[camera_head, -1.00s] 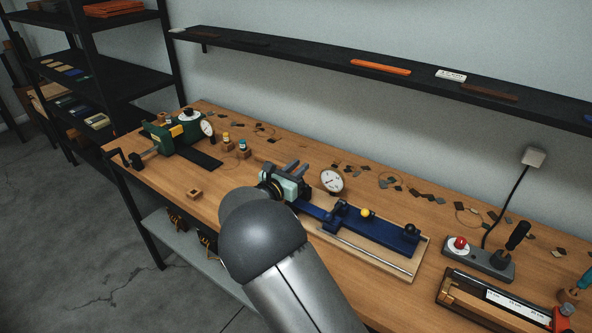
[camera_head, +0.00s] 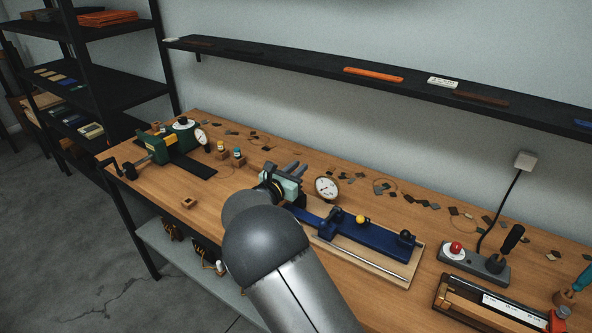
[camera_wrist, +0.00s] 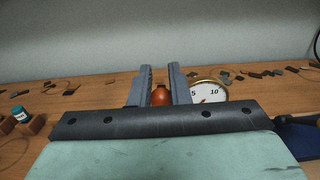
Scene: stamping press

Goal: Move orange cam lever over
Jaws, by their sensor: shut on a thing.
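My gripper (camera_head: 284,175) is over the middle of the bench, at the left end of a blue fixture (camera_head: 375,237) on a pale wooden base. In the wrist view its two grey fingers (camera_wrist: 162,88) stand close together on either side of a rounded orange-red end, which I take to be the orange cam lever (camera_wrist: 161,97). The gripper is shut on it. The rest of the lever is hidden behind the gripper body, and the head view does not show the held part.
A dial gauge (camera_head: 327,188) stands just right of the fingers. A green device (camera_head: 180,137) is at the left end. A switch box (camera_head: 473,264) and a long tool with an orange-red end (camera_head: 560,319) are at right. A black shelf (camera_head: 300,65) runs along the wall.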

